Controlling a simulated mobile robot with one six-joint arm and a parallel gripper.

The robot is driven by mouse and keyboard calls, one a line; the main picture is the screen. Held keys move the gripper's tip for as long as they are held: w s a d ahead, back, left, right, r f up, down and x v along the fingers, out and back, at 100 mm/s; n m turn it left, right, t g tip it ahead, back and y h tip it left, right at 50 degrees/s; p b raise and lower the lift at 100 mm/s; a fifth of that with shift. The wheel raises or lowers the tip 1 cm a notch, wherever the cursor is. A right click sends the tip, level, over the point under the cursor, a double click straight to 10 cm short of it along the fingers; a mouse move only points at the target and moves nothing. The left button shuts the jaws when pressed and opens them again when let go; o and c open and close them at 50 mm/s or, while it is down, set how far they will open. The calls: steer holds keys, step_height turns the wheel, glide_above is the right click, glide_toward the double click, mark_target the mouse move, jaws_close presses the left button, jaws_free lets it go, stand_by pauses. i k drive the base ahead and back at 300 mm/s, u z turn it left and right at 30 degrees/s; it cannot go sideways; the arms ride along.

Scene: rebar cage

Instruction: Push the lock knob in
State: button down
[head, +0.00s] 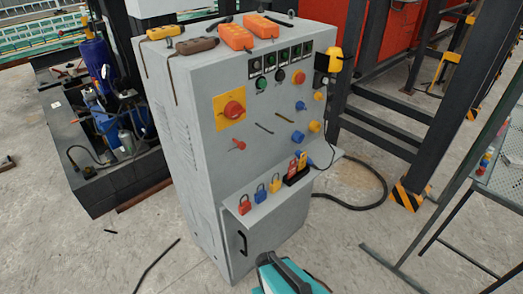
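A grey control cabinet (180,110) stands upright in the middle of the head view. Its sloping front carries a large red rotary knob (233,110) on a yellow plate, a small red knob (239,145) below it, blue knobs (298,136) and yellow knobs (314,127) at the right. No label tells which one is the lock knob, and I cannot tell how far any is pushed in. A teal and dark part of my arm (285,275) shows at the bottom edge, in front of the cabinet. My gripper's fingers are not in view.
A ledge on the cabinet holds red, blue and yellow padlocks (260,193). Orange and yellow pendants (234,37) lie on top. A blue pump unit (100,75) stands left, dark steel posts (400,170) right, and a black cable (370,200) lies on the floor.

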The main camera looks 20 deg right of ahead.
mark_target(242, 145)
steer(key=z, duration=0.15)
steer(key=k, duration=1.75)
steer(key=u, duration=1.05)
steer(key=i, duration=1)
